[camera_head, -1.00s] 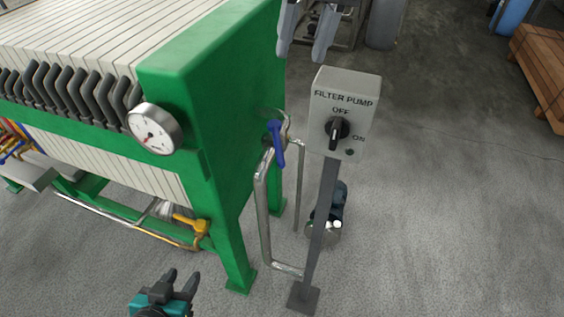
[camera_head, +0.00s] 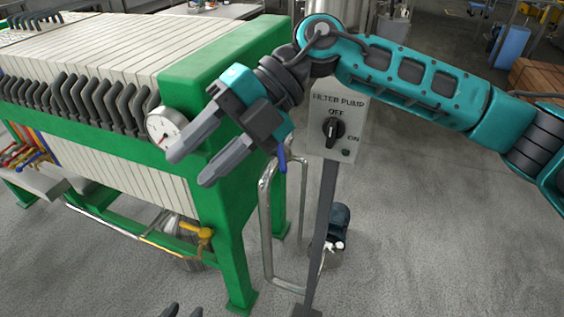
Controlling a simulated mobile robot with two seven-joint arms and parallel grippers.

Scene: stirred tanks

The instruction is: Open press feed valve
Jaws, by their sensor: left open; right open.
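The press feed valve shows as a blue lever (camera_head: 282,160) on the metal pipe beside the green end frame of the filter press (camera_head: 238,205). The lever points down, and the valve's upper part is partly hidden by my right gripper. My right gripper (camera_head: 187,169) is open and empty, high in front of the press, its fingers pointing down and left past the pressure gauge. It is left of the blue lever in the picture; I cannot tell its depth gap to the press. My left gripper (camera_head: 183,311) is open at the bottom edge, with only its fingertips in view.
A white gauge (camera_head: 166,127) sits on the press. A yellow-handled valve (camera_head: 203,232) is low on the left.

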